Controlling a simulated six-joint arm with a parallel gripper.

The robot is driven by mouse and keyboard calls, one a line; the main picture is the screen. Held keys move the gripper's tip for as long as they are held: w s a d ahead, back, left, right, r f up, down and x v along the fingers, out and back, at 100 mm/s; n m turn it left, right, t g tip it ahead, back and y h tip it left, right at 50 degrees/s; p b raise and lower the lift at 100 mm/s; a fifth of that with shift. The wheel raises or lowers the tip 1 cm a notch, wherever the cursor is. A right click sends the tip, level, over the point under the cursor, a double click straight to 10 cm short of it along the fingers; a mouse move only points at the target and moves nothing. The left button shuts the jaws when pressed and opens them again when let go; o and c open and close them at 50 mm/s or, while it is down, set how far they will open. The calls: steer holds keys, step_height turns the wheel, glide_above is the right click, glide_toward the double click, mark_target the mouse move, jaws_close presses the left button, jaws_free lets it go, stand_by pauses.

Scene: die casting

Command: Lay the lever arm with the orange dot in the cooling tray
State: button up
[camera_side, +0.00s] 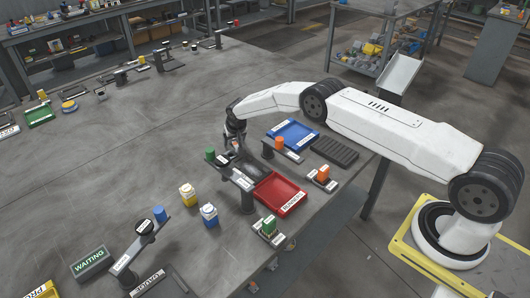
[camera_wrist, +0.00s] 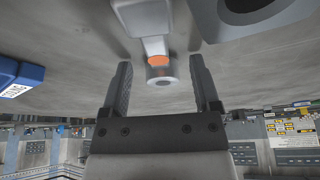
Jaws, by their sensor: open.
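In the wrist view, a grey lever arm (camera_wrist: 155,45) has an orange band or dot (camera_wrist: 158,61) near its narrow end. A round hub with a hole (camera_wrist: 161,77) shows at that end. My gripper (camera_wrist: 163,72) is open, with one finger on each side of this end and a gap to both. In the side view my gripper (camera_side: 236,146) hangs low over the bench, left of the blue tray (camera_side: 292,133). The orange mark is hidden or too small there. The blue tray looks empty; its label is unreadable, so I cannot tell if it is the cooling tray.
A red tray (camera_side: 280,195) and a dark ribbed rack (camera_side: 335,150) stand nearby. Yellow (camera_side: 187,194) and blue (camera_side: 209,214) containers stand to the front.

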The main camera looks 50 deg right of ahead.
stand_by(0.4)
jaws_close()
steer(key=shift+r, duration=0.1)
stand_by(1.3)
